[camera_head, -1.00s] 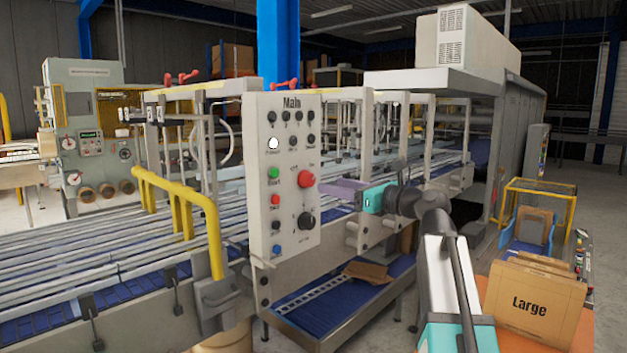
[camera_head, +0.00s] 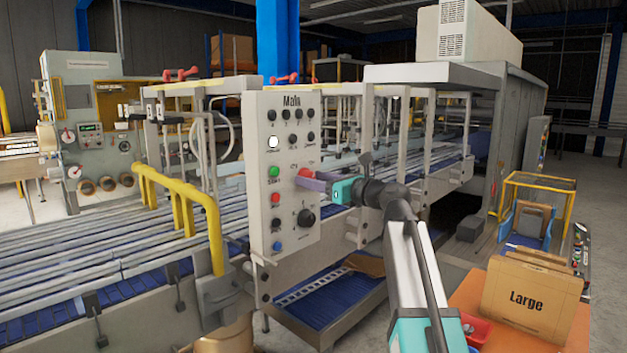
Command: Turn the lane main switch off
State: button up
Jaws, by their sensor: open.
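The grey control panel (camera_head: 264,195) headed "Main" stands upright at the lane's near side. A large black rotary knob (camera_head: 306,217) sits at its lower right; its pointer position is too small to read. A white lit lamp (camera_head: 272,143), a green button (camera_head: 274,171), a red button (camera_head: 276,198) and a blue button (camera_head: 277,246) run down its left side. A larger red button (camera_head: 304,172) is partly covered by my gripper (camera_head: 302,181). My gripper is open, its purple fingers pointing left at the panel, just above the black knob. Contact with the panel cannot be told.
A yellow guard rail (camera_head: 180,205) stands left of the panel, beside the roller lane (camera_head: 110,235). A blue conveyor tray with flat cardboard (camera_head: 366,263) lies below. A "Large" carton (camera_head: 527,297) and a red bin (camera_head: 476,329) are at the lower right.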

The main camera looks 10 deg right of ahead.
jog(key=c, duration=1.1)
jog(key=shift+o, duration=0.2)
jog(key=shift+n, duration=0.4)
jog(key=shift+f+n+b, duration=0.1)
jog(key=shift+n+b, duration=6.15)
jog(key=shift+n, duration=2.35)
